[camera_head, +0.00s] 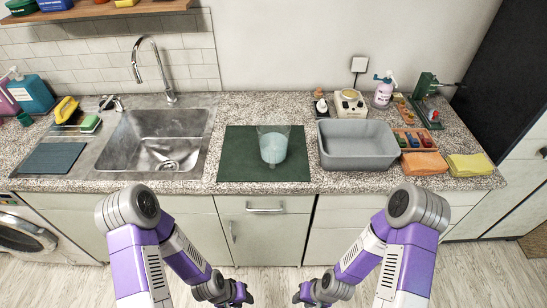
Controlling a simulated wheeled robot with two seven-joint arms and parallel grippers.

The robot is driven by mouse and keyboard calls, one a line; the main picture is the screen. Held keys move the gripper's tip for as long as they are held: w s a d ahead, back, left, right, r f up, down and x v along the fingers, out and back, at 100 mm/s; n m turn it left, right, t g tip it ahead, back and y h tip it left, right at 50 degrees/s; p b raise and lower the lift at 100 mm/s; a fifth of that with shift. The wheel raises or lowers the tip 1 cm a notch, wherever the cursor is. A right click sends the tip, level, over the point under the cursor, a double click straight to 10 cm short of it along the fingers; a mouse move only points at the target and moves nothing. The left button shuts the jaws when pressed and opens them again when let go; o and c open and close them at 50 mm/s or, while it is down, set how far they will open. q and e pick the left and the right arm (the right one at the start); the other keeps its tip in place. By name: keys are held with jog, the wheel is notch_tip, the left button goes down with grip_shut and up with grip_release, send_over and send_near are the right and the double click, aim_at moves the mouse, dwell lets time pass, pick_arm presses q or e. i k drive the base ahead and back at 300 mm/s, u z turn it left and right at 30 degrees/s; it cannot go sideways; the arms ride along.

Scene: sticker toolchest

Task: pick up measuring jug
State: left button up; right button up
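The measuring jug (273,146) is a clear, upright vessel with pale bluish contents or tint. It stands on the dark green mat (238,166) on the counter, between the sink and the grey basin. My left gripper (241,294) and my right gripper (303,294) are low in front of the cabinets, well short of the jug and apart from it. Both are small and dark at the bottom of the view, so whether their fingers are open cannot be made out. Neither touches the jug.
A grey basin (355,160) stands right of the mat, with orange (426,164) and yellow (470,166) cloths beyond it. The steel sink (155,138) and tall faucet (153,70) are to the left. The speckled counter's front edge (262,187) lies between my grippers and the jug.

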aim_at(272, 130)
jog(key=k, duration=0.15)
jog(key=z, duration=1.45)
jog(key=i, duration=0.9)
jog(key=u, duration=1.7)
